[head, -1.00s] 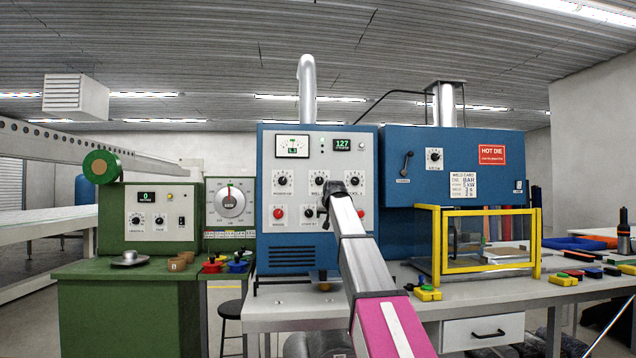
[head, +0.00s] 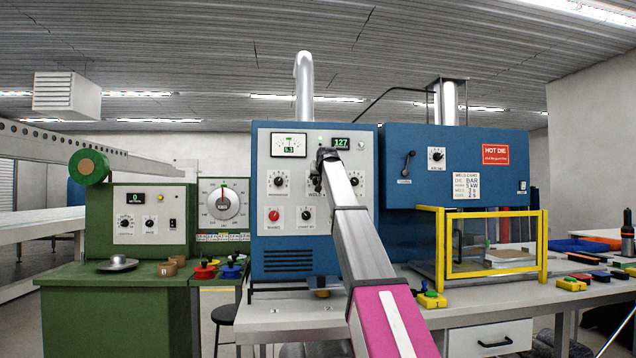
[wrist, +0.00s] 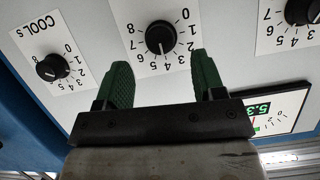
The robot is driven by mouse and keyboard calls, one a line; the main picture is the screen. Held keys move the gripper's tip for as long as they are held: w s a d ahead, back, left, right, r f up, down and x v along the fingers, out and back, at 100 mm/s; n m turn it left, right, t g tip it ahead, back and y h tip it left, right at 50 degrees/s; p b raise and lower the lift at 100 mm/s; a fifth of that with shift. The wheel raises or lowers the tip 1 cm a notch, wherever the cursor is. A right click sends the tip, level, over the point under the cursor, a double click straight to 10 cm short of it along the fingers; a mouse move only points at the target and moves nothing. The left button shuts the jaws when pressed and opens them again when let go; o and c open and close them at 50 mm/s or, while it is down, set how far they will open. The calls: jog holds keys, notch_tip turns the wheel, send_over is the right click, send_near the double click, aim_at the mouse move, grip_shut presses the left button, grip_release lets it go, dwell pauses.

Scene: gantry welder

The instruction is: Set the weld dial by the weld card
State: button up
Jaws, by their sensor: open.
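The weld dial (wrist: 160,37) is a black knob with a numbered scale, shown upside down in the wrist view. Its white mark appears to point near 4. My gripper (wrist: 158,75) is open, its green fingers below the knob in the picture, one towards each side; they appear apart from it. In the head view my gripper (head: 322,165) is in front of the blue welder's white panel and hides the weld dial. The weld card (head: 466,185) is on the blue cabinet to the right; it reads BAR and 5 kW, with smaller lines hard to read.
The COOL s dial (wrist: 53,68) is left of the weld dial in the wrist view; another dial (wrist: 303,10) is at right. A yellow-framed guard (head: 441,250) stands on the bench.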

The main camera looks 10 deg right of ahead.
aim_at(317, 180)
jog(key=x, duration=0.5)
jog(key=c, duration=0.9)
jog(key=shift+a+n+h, duration=0.15)
jog(key=shift+n+h, duration=1.25)
jog(key=shift+n, duration=0.6)
